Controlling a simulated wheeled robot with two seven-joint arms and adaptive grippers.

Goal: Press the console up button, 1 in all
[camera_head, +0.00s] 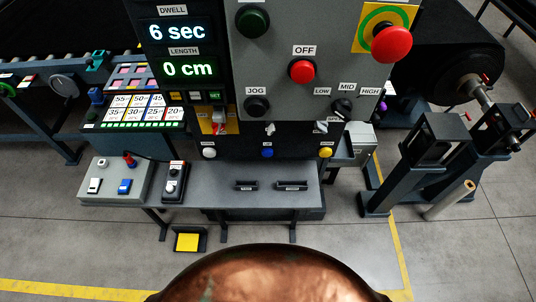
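The grey console (290,70) stands upright in the middle of the view. It carries a black button (253,20), a red button (302,70) labelled OFF, and a black JOG control (257,106). I cannot tell which button is the up button. Neither of my grippers is in view.
A large red mushroom button (391,43) is at the upper right. A display (183,50) reads 6 sec and 0 cm. A grey control box (117,182) with several controls is at the left. A roller stand (440,150) is at the right.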

